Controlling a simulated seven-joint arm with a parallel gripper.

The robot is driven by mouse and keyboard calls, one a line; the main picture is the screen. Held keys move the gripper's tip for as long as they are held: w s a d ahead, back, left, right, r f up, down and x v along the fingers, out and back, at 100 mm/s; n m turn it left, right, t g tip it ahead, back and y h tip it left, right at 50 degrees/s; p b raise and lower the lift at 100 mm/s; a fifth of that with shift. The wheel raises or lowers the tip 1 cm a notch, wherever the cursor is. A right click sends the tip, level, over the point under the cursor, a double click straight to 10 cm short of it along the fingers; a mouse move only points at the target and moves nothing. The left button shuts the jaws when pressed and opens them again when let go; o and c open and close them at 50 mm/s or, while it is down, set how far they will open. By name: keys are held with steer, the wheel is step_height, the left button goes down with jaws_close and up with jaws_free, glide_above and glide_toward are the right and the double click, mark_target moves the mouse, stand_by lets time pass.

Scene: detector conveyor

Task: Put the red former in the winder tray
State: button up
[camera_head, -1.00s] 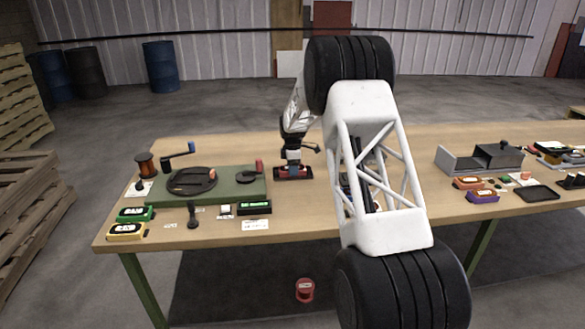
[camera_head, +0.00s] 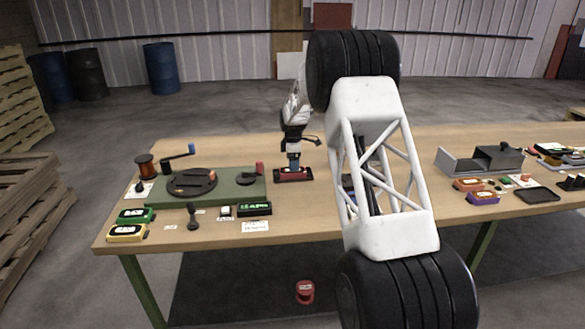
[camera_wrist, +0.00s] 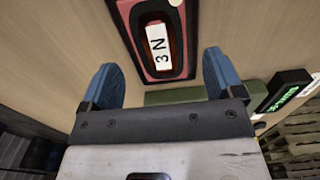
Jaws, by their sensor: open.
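The red former (camera_wrist: 151,68) has a dark middle with a white label marked "3 N". It lies within the dark rim of a shallow tray (camera_wrist: 187,72), right of the green winder base (camera_head: 225,192) in the head view. That tray (camera_head: 279,179) also shows there, with the former inside it, partly behind my gripper. My gripper (camera_wrist: 158,82) is open, its blue fingers apart with nothing between them. It points down just above the former, clear of it.
The winder has a blue-handled crank (camera_head: 180,154) and a copper spool (camera_head: 145,166). A green-lit display (camera_head: 254,209) stands in front. Several coloured blocks, a grey fixture (camera_head: 480,159) and another black tray (camera_head: 537,194) lie to the right. A red can (camera_head: 305,292) is on the floor.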

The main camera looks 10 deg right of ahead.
step_height(320, 180, up, 8)
steer(key=shift+r, duration=0.15)
stand_by(0.3)
stand_by(0.7)
steer(key=s+d+r+m, duration=0.1)
steer(key=s+r+m, duration=0.35)
steer(key=s, duration=0.75)
steer(key=s+d+r+m+t, duration=0.1)
steer(key=s+r+m, duration=0.1)
steer(key=s+r, duration=0.75)
steer(key=s+d+r+m, duration=0.1)
steer(key=s+r+m, duration=0.25)
steer(key=s, duration=1.05)
steer(key=s+f+m, duration=0.2)
steer(key=s, duration=1)
steer(key=s+d+f+m+t, duration=0.1)
steer(key=s+f+m, duration=0.1)
steer(key=s, duration=1)
steer(key=s+d+f+m, duration=0.1)
steer(key=s+m, duration=0.3)
steer(key=s, duration=0.9)
steer(key=shift+f+t, duration=0.3)
steer(key=shift+f, duration=0.1)
